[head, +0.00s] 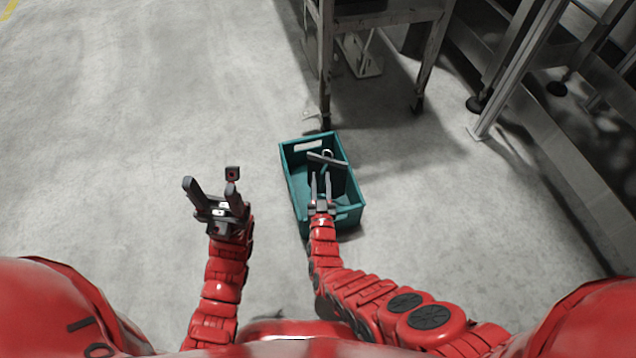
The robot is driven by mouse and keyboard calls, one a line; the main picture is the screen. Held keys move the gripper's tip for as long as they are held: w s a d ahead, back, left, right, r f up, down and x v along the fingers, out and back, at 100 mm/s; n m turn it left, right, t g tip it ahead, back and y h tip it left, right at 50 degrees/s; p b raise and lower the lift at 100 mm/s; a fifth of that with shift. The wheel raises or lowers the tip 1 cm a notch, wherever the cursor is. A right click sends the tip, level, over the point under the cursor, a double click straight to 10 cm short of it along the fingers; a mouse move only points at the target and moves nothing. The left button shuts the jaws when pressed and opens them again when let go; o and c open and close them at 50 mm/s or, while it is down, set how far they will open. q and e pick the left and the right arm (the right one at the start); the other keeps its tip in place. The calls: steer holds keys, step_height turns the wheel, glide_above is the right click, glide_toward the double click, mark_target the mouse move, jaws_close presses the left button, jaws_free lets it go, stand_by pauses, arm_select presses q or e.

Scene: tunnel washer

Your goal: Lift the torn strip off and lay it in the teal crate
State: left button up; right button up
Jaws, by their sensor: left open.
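The teal crate (298,190) stands on the floor, just right of the middle of the head view. A dark grey strip-like bar (328,160) and a small pale ring lie or hang inside its far half; I cannot tell whether the bar is the torn strip. My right gripper (321,176) is over the crate, its fingers pointing at the bar with a narrow gap between them. I cannot tell whether they touch it. My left gripper (210,178) is open and empty, left of the crate. Part of the crate's near end is hidden by my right gripper and arm.
A metal table frame (326,60) stands on legs just beyond the crate. Metal machinery with a sloped post (515,65) and feet runs along the right. The grey concrete floor (120,130) is clear on the left.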

steer(key=shift+o, duration=0.9)
steer(key=shift+r, duration=0.15)
steer(key=d+r+p, duration=0.3)
steer(key=r+p, duration=0.6)
steer(key=r, duration=0.1)
steer(key=s+d+r+h+p, duration=0.1)
steer(key=d+r+p, duration=0.3)
steer(key=r+p, duration=0.5)
steer(key=d+r+p, duration=0.4)
steer(key=r+p, duration=0.6)
steer(key=r, duration=0.1)
steer(key=shift+s+r+m, duration=0.2)
steer(key=shift+s+m, duration=0.05)
steer(key=shift+m, duration=0.15)
steer(key=shift+h, duration=0.3)
